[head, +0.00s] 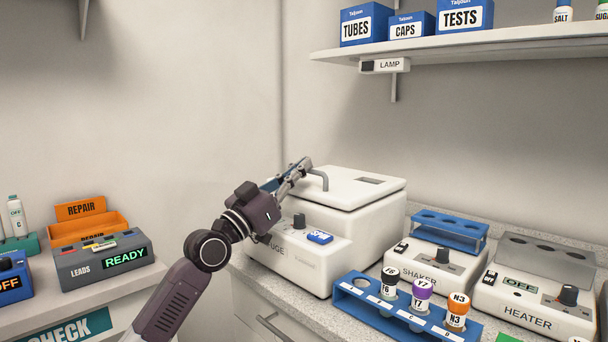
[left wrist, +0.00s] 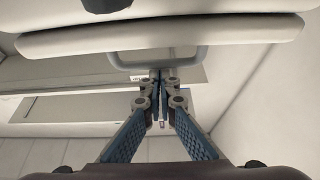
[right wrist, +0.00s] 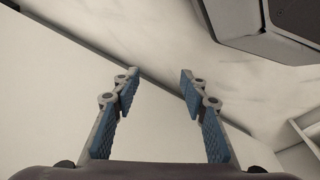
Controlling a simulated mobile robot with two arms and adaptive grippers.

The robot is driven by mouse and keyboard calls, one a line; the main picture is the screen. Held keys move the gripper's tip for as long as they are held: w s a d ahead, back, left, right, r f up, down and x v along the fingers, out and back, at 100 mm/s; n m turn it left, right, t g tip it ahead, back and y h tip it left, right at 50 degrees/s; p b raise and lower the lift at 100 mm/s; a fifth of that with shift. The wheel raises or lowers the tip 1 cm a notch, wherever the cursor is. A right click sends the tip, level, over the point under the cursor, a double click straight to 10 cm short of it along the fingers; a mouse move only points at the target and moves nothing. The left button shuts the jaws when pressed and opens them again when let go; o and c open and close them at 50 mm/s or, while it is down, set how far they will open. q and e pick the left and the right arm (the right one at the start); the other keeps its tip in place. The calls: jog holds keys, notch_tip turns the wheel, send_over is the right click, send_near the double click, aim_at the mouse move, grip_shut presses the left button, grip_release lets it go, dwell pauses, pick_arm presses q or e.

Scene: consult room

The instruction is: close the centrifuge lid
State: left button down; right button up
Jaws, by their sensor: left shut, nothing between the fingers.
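The white centrifuge (head: 320,245) stands on the counter, its front label partly hidden by my left arm. Its lid (head: 345,186) lies low and nearly flat over the body; I cannot tell whether it is fully down. A grey bar handle (head: 322,178) sticks up at the lid's front. My left gripper (head: 304,164) is shut and empty beside the handle. In the left wrist view, the fingertips (left wrist: 160,76) are at the handle (left wrist: 200,62), below the lid edge (left wrist: 240,35) in the picture; contact is unclear. My right gripper (right wrist: 160,78) is open and empty, seen only in its wrist view.
A shelf (head: 480,48) with boxes and a lamp (head: 385,65) hangs above. A leads box (head: 100,265) is on the left counter.

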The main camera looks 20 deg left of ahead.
pick_arm(q)
jog(key=shift+s+f+b, duration=0.15)
jog(key=shift+f+b, duration=0.35)
jog(key=shift+f, duration=0.2)
pick_arm(e)
jog(key=r, duration=0.1)
jog(key=w+r, duration=0.1)
jog(key=r, duration=0.2)
jog(key=shift+w+a, duration=0.1)
jog(key=shift+w, duration=0.15)
pick_arm(q)
jog(key=shift+f, duration=0.15)
jog(key=r+v, duration=0.1)
jog(key=v, duration=1.1)
jog(key=shift+s, duration=0.2)
